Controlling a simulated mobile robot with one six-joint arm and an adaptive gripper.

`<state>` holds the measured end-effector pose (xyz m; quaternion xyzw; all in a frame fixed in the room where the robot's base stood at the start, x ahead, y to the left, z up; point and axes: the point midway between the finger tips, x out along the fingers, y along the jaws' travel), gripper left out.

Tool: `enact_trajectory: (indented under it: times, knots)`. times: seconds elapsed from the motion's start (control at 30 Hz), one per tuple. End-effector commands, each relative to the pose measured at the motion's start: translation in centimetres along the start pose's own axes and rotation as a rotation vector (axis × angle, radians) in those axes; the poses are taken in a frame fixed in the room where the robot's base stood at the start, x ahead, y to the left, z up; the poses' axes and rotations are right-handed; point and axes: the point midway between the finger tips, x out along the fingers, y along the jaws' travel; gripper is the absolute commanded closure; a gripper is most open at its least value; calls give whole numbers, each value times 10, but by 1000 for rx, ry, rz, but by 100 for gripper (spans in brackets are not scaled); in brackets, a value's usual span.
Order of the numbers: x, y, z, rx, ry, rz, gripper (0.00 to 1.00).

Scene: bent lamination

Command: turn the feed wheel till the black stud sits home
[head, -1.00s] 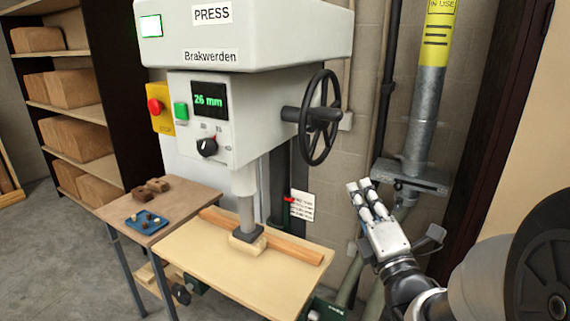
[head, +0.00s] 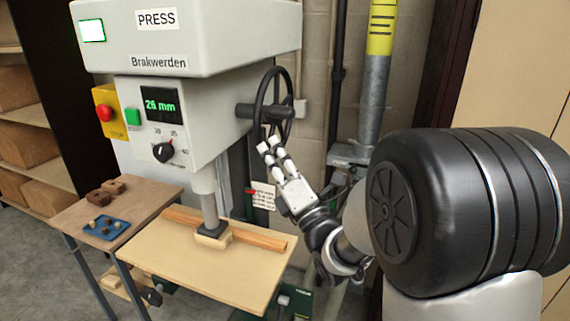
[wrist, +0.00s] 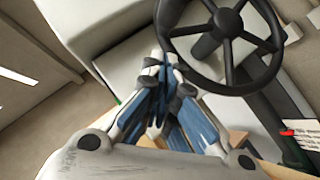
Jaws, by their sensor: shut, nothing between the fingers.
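The feed wheel (head: 272,110) is a black spoked handwheel on the right side of the grey press (head: 190,40). It fills the upper right of the wrist view (wrist: 228,24). My gripper (head: 267,147) is shut and empty, its white fingertips at the wheel's lower rim. In the wrist view the closed fingertips (wrist: 158,62) are just left of the rim; I cannot tell whether they touch it. The press ram (head: 205,195) ends in a dark foot (head: 211,228) over a pale wooden block on the wood strip. I cannot make out a black stud for certain.
The display (head: 160,105) reads 26 mm. A pale press table (head: 190,260) stands below the ram. A side table at left holds a blue tray (head: 105,228) with small pieces and brown blocks. A grey pipe (head: 370,100) runs up the wall right of the wheel.

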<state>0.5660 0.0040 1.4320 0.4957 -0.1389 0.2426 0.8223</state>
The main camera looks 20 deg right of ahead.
Motion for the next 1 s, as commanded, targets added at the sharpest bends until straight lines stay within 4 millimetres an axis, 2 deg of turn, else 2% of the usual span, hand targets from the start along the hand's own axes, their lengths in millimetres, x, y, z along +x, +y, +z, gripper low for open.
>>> enact_trajectory:
  times: [0.1, 0.27, 0.7, 1.0]
  knots:
    - [15, 2, 15, -1, -2, 1, 100]
    - [26, 1, 26, 0, -1, 0, 100]
    - [28, 0, 29, 2, -1, -1, 100]
    - [42, 10, 42, 64, -1, -63, 100]
